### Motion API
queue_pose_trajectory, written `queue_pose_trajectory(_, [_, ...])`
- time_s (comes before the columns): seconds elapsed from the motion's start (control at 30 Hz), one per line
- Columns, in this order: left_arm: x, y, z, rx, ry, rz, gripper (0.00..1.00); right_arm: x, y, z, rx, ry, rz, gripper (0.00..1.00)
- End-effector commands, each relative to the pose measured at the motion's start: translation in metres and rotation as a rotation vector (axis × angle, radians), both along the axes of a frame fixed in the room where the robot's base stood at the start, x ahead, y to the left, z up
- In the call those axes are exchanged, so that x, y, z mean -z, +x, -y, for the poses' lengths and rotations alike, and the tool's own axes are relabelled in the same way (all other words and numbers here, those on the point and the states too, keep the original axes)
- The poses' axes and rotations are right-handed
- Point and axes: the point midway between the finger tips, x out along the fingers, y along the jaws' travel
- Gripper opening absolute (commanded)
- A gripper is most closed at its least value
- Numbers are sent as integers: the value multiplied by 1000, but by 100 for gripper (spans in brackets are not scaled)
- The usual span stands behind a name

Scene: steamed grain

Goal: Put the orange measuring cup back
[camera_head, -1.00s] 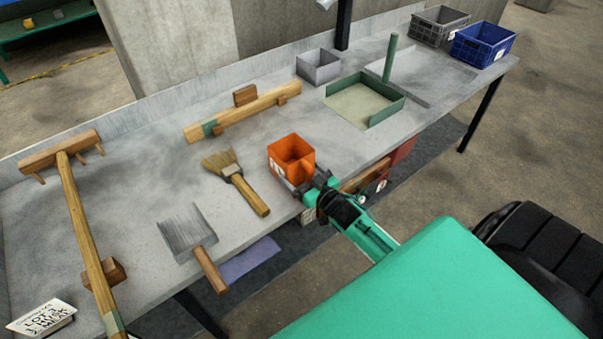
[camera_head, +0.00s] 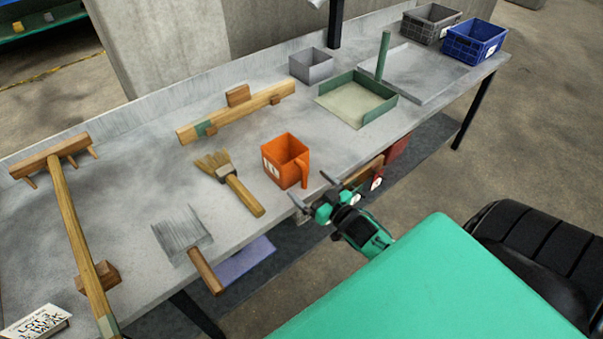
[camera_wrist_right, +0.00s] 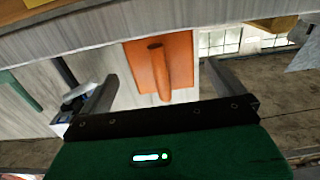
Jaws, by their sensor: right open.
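The orange measuring cup (camera_head: 284,163) stands upright on the grey bench near its front edge, with a white label on its left side and its handle towards the front right. My right gripper (camera_head: 311,192) is open and empty, in front of the cup and apart from it. In the right wrist view, the orange cup (camera_wrist_right: 160,65) shows with its handle towards the camera, between the two spread fingers (camera_wrist_right: 165,95). My left gripper is not in view.
A green-walled tray (camera_head: 378,109), a grey box (camera_head: 311,66), a wooden rest (camera_head: 235,112) and a long wooden rake (camera_head: 72,220) are also on the bench. Grey (camera_head: 430,24) and blue (camera_head: 474,43) crates stand far right.

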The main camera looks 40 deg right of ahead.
Motion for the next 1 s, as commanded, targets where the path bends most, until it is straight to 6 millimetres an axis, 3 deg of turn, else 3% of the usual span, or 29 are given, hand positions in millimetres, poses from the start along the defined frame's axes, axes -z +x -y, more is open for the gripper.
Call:
queue_pose_trajectory(0.1, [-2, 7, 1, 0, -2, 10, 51, 1, -21, 1, 0, 1, -2, 100])
queue_pose_trajectory(0.33, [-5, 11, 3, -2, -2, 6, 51, 1, -44, 3, 1, -1, -1, 100])
queue_pose_trajectory(1.0, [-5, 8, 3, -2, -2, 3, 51, 0, -49, 4, 0, 0, 1, 100])
